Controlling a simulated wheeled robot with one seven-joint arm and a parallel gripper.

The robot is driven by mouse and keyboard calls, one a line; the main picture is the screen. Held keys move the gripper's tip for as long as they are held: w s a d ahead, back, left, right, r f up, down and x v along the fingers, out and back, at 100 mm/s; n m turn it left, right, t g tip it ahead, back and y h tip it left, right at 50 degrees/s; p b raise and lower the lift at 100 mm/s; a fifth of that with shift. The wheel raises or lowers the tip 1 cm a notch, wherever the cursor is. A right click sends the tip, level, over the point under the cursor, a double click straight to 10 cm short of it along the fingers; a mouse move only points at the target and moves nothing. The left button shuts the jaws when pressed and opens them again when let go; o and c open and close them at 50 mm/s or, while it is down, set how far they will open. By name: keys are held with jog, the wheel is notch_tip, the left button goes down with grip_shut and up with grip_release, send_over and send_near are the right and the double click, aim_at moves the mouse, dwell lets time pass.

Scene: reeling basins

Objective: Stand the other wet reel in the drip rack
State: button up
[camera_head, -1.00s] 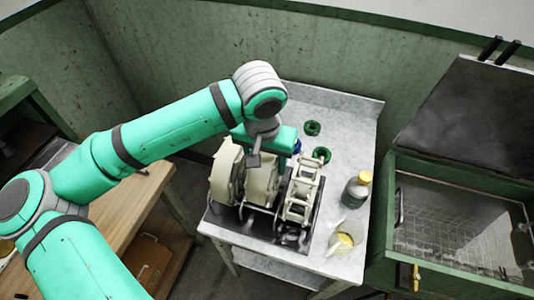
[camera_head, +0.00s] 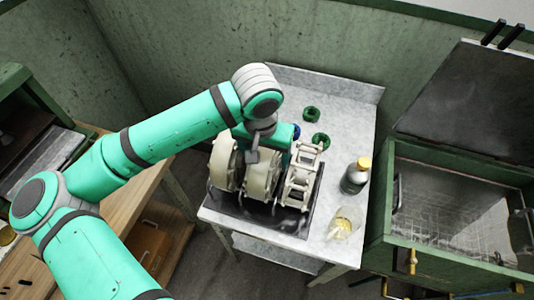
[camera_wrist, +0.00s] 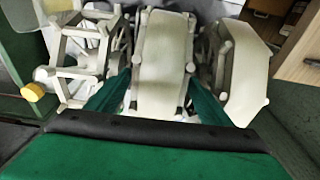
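A cream reel (camera_head: 261,175) stands upright in the middle of the dark drip rack (camera_head: 247,214) on the grey table. My gripper (camera_wrist: 160,92) is above it, its green fingers against both sides of the reel in the wrist view. It appears shut on the reel (camera_wrist: 163,55). A second cream reel (camera_head: 223,163) stands close to the left in the head view; it is on the right in the wrist view (camera_wrist: 236,75). An open-frame reel (camera_head: 301,172) stands close on the other side. The reel's lower edge and its contact with the rack are hard to see.
A yellow-capped bottle (camera_head: 355,176) and a clear vessel with yellow contents (camera_head: 345,223) stand right of the rack. Two green rings (camera_head: 311,115) lie behind. An open green tank (camera_head: 450,165) with a wire basket is at right. A wooden bench (camera_head: 160,203) is at left.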

jog(key=r, duration=0.3)
jog(key=s+r, duration=0.1)
jog(key=r, duration=0.6)
jog(key=shift+s+a+r, duration=0.25)
jog(key=shift+s+r, duration=0.1)
jog(key=shift+w, duration=0.1)
